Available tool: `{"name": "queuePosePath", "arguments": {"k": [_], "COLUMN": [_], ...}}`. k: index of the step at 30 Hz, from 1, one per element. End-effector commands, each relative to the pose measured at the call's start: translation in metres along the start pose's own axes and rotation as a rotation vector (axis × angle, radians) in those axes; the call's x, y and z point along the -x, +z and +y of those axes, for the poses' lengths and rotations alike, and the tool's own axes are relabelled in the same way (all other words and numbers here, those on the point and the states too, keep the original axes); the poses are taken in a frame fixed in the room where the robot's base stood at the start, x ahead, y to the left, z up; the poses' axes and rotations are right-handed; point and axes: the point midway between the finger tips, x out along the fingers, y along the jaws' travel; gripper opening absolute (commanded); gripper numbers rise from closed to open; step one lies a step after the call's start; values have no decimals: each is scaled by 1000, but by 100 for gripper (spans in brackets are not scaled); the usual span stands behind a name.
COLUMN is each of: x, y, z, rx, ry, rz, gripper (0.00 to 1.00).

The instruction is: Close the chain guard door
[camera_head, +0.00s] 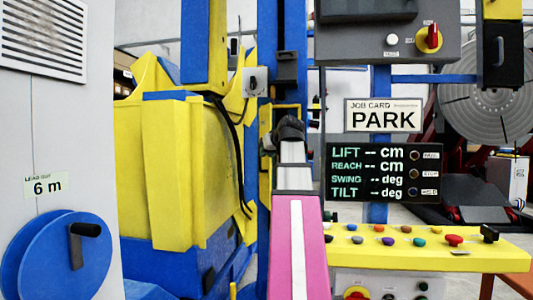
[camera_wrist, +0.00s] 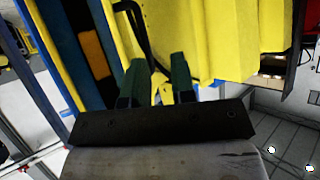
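My gripper (camera_wrist: 157,64) shows in the wrist view with two dark green fingers spread apart and nothing held between them. Beyond the fingers is a large yellow housing (camera_wrist: 215,35) with a black cable (camera_wrist: 140,28) across it. In the head view the yellow housing (camera_head: 180,170) stands left of centre, beside the blue column. My gripper (camera_head: 290,128) is at the centre of the head view, in front of the blue column, and its fingers are hard to make out there. I cannot tell which panel is the chain guard door, or whether the gripper touches anything.
A yellow control desk (camera_head: 430,245) with several coloured buttons stands at the right, under a black display (camera_head: 384,173) and a PARK card (camera_head: 383,115). A grey switch box (camera_head: 375,40) hangs above. A grey cabinet with a blue crank wheel (camera_head: 60,258) stands at the left.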

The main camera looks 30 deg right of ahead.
Motion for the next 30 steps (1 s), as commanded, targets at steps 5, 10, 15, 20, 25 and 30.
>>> {"name": "queuePosePath", "arguments": {"k": [5, 10, 15, 20, 25, 30], "x": [2, 2, 2, -13, -51, -91], "y": [2, 2, 2, 9, 31, 58], "z": [-1, -1, -1, 2, 10, 19], "rx": [0, 0, 0, 17, 72, 153], "ry": [0, 0, 0, 36, 153, 320], "rz": [0, 0, -2, -56, -215, -415], "gripper": [24, 24, 4, 0, 0, 0]}}
